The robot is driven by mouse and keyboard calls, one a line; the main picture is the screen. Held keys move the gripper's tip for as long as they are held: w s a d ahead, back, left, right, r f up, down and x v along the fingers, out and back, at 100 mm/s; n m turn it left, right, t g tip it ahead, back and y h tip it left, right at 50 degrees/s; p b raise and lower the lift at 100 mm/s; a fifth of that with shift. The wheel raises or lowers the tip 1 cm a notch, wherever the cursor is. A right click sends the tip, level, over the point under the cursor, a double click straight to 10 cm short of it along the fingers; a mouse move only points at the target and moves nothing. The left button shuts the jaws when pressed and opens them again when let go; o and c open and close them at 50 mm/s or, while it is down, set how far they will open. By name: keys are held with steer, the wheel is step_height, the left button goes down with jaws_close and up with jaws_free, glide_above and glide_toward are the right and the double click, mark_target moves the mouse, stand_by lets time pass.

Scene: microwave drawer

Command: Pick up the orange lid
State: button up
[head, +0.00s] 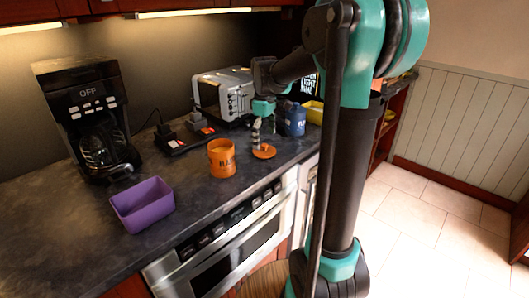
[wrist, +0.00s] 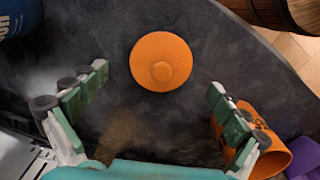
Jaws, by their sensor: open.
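The orange lid (head: 264,151) is a flat round disc lying on the dark counter. In the wrist view the lid (wrist: 161,61) shows from above with a small round knob at its middle. My gripper (wrist: 158,95) is open and empty, its two green-padded fingers spread wide apart. The lid appears between and beyond the fingertips, and no contact shows. In the head view my gripper (head: 260,132) is just above the lid and partly overlaps it. An orange canister (head: 221,158) with dark lettering stands left of the lid; it also shows beside the right finger in the wrist view (wrist: 272,158).
A blue canister (head: 293,119) stands behind and right of the lid. A silver toaster (head: 226,95), a coffee maker (head: 86,116) and a purple container (head: 143,204) are also on the counter (head: 190,200). The counter's front edge is close to the lid.

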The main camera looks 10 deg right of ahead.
mark_target(264, 144)
steer(key=shift+f, duration=1.5)
steer(key=shift+c, duration=0.3)
steer(key=shift+s, duration=0.15)
steer(key=c, duration=1.5)
steer(key=shift+o, duration=0.2)
